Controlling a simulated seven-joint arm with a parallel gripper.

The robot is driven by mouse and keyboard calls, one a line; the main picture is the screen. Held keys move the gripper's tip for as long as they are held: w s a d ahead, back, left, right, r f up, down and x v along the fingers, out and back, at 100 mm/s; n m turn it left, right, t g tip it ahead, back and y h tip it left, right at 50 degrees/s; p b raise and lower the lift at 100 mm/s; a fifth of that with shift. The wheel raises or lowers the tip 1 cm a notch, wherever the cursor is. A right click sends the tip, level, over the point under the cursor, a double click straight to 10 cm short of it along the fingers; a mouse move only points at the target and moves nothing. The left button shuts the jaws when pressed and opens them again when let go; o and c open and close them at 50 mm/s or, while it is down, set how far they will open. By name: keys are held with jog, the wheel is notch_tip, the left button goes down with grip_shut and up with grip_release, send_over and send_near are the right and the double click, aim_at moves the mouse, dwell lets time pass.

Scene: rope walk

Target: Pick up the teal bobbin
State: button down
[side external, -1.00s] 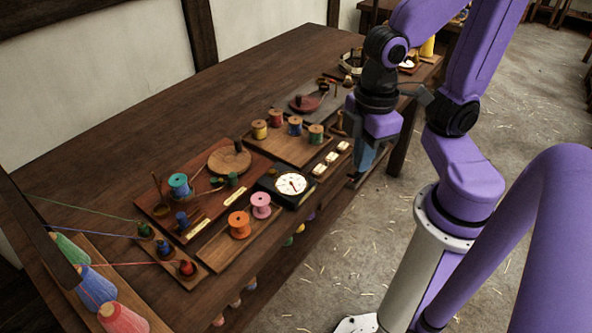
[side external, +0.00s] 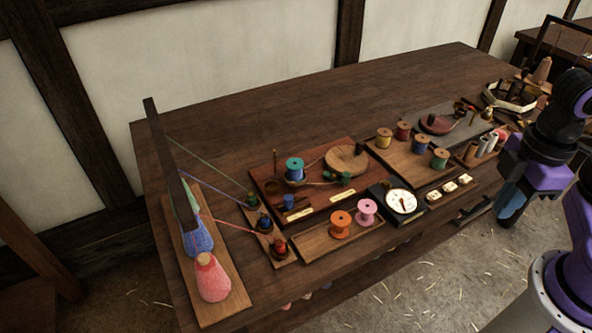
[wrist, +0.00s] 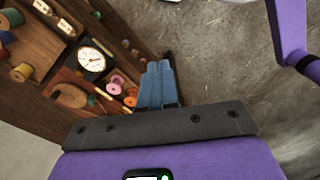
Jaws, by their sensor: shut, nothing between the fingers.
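The teal bobbin (side external: 294,166) stands upright on a reddish-brown wooden board (side external: 325,200) near the middle of the table, left of a round wooden disc (side external: 347,160). My gripper (side external: 507,213) hangs off the table's front edge at the right, well away from the bobbin. In the wrist view its two blue fingers (wrist: 158,68) are together with nothing between them. I cannot pick out the teal bobbin with certainty in the wrist view.
An orange bobbin (side external: 341,224), a pink bobbin (side external: 366,212) and a white dial (side external: 401,202) stand in front of the board. Large yarn cones (side external: 211,280) and taut threads lie to the left. The table's back (side external: 270,110) is clear.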

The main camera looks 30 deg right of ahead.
jog(key=c, duration=1.3)
grip_release()
jog(key=shift+w+a, duration=0.1)
jog(key=o, duration=0.8)
jog(key=shift+w+a+r+m, duration=0.25)
jog(key=shift+w+a+m, duration=0.7)
jog(key=shift+w, duration=0.2)
jog(key=m, duration=2.9)
send_over(295, 163)
notch_tip(295, 163, down, 8)
jog(key=shift+f, duration=5.25)
